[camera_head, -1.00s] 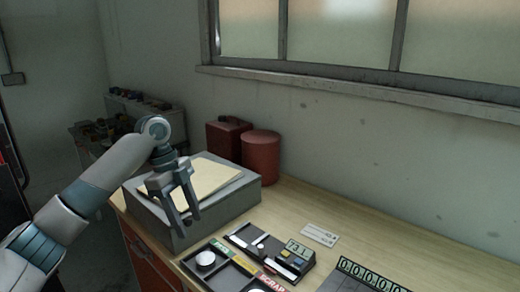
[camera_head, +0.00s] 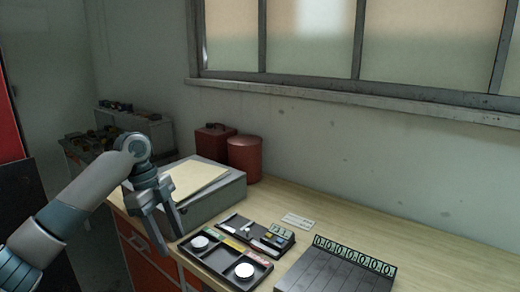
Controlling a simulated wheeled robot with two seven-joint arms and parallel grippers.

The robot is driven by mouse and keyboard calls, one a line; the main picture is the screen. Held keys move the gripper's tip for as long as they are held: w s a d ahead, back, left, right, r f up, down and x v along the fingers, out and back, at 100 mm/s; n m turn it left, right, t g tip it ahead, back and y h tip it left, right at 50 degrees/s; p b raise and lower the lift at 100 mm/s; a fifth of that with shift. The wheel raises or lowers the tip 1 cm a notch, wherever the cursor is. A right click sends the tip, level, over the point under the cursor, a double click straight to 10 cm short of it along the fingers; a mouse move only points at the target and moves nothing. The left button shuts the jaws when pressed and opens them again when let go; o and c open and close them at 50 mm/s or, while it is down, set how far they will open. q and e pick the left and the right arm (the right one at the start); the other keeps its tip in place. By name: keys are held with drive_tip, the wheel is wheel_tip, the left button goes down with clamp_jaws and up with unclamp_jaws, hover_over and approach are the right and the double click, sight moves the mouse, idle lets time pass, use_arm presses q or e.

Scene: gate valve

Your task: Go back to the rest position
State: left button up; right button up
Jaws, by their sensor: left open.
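My left gripper (camera_head: 160,230) is at the left of the head view, with its two fingers apart and pointing down. Nothing shows between the fingers. It hangs in front of the grey box (camera_head: 210,208) at the left end of the wooden workbench (camera_head: 350,222). I cannot tell its exact gap to the box or the bench edge. My right gripper is not in view.
A two-part tray (camera_head: 222,262) holds a white disc in each part. A small device (camera_head: 277,237) and a white card (camera_head: 298,220) lie behind it. A grooved dark rack (camera_head: 335,277) stands right. Red containers (camera_head: 245,155) stand by the wall.

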use_arm(q)
drive_tip(key=s+d+f+n+t, duration=0.15)
drive_tip(key=s+d+f, duration=0.3)
drive_tip(key=f, duration=0.55)
drive_tip(key=s+d+f+n+h, duration=0.1)
drive_tip(key=s+d+f+n, duration=0.2)
drive_tip(key=s+f, duration=0.45)
drive_tip(key=s+d+f+n+t, duration=0.1)
drive_tip(key=s+d+f+n, duration=0.25)
drive_tip(key=f, duration=0.75)
drive_tip(key=s+a+f+n+t, duration=0.1)
drive_tip(key=s+f+n, duration=0.2)
drive_tip(key=s, duration=0.4)
drive_tip(key=s+a+f+n, duration=0.2)
drive_tip(key=s+f, duration=0.1)
drive_tip(key=s, duration=0.3)
drive_tip(key=s+a+n+y, duration=0.4)
drive_tip(key=s+a+n, duration=0.3)
drive_tip(key=s, duration=0.6)
wheel_tip(320, 180, down, 28)
drive_tip(key=r+m, duration=0.1)
drive_tip(key=s+a+f+g, duration=0.1)
drive_tip(key=s+a+f, duration=0.1)
drive_tip(key=s+f, duration=0.7)
drive_tip(key=s+a+f, duration=0.2)
drive_tip(key=s+f, duration=0.7)
drive_tip(key=s, duration=0.1)
drive_tip(key=shift+f+g, duration=0.35)
drive_tip(key=shift+f, duration=0.05)
